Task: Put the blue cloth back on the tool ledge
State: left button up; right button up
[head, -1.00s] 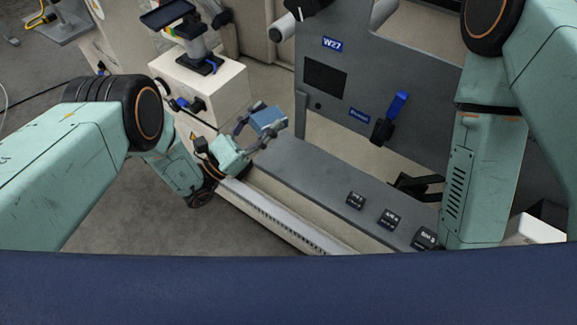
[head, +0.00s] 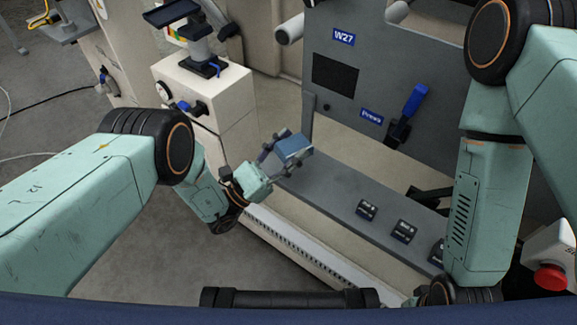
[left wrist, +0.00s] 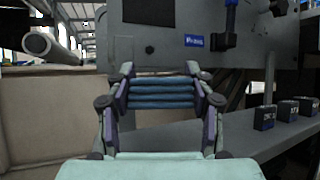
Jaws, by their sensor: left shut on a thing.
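The blue cloth (head: 294,146) is a small folded pad held in my left gripper (head: 284,153). The left wrist view shows the cloth (left wrist: 162,92) as stacked blue layers pinched between the two fingers (left wrist: 161,98). The grey tool ledge (head: 325,188) runs along the front of the machine. In the head view the cloth overlaps the ledge's far left end; in the left wrist view it appears above the ledge surface (left wrist: 240,137). Its exact height is unclear. My right arm (head: 490,200) comes down at the right, but its gripper is not visible.
Several small black labelled blocks (head: 403,231) stand on the ledge's right part. A grey machine panel marked W27 (head: 385,80) with a blue-handled lever (head: 408,112) rises behind it. A cream cabinet (head: 225,90) stands left. A red button (head: 551,278) shows at right. The ledge's left half looks clear.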

pick_arm(q)
notch_tip(320, 180, down, 4)
jog(key=shift+a+f+b, duration=0.1)
jog(key=shift+b, duration=1)
jog(key=shift+f+b, duration=0.4)
jog(key=shift+b, duration=0.05)
jog(key=shift+s, duration=0.1)
jog(key=o, duration=1.1)
jog(key=shift+s+f, duration=0.15)
jog(key=shift+o, duration=0.2)
